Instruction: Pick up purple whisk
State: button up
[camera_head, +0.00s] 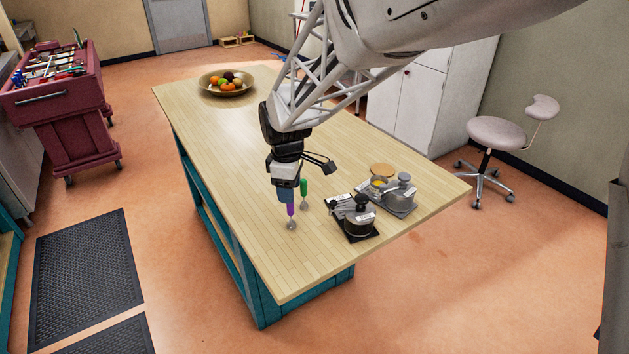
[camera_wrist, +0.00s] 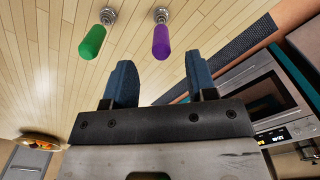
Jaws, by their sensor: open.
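I cannot tell the exact height gap to the handle.
A similar green whisk (camera_head: 304,188) is close to the right of the purple one. A fruit bowl (camera_head: 204,88) is far back. The table's left front is clear.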

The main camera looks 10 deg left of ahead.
aim_at(291, 214)
jog(key=shift+f, duration=0.35)
jog(key=shift+f, duration=0.15)
jog(key=shift+f, duration=2.5)
jog(key=shift+c, duration=0.5)
grip_shut()
